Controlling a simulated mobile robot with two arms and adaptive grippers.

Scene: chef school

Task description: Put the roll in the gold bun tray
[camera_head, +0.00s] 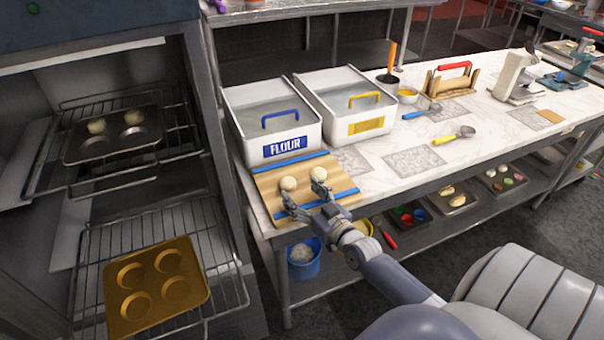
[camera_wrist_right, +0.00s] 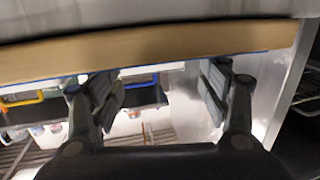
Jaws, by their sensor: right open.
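The gold bun tray (camera_head: 152,288) lies on the lower oven rack at the left, and its round cups look empty. Two pale dough rolls sit on the wooden board: a left roll (camera_head: 288,184) and a right roll (camera_head: 318,174). My right gripper (camera_head: 304,194) is open at the board's front, its fingers spread close to the rolls; contact cannot be told. In the right wrist view the gripper (camera_wrist_right: 160,92) has an empty gap, with the wooden board (camera_wrist_right: 150,52) across the top. My left gripper is not in view.
A dark bun tray (camera_head: 85,151) with pale rolls is on the upper oven rack. A flour bin (camera_head: 262,155) and a yellow-handled bin (camera_head: 365,127) stand behind the board. The oven's side wall (camera_head: 205,110) separates rack and counter. A lower shelf holds food trays.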

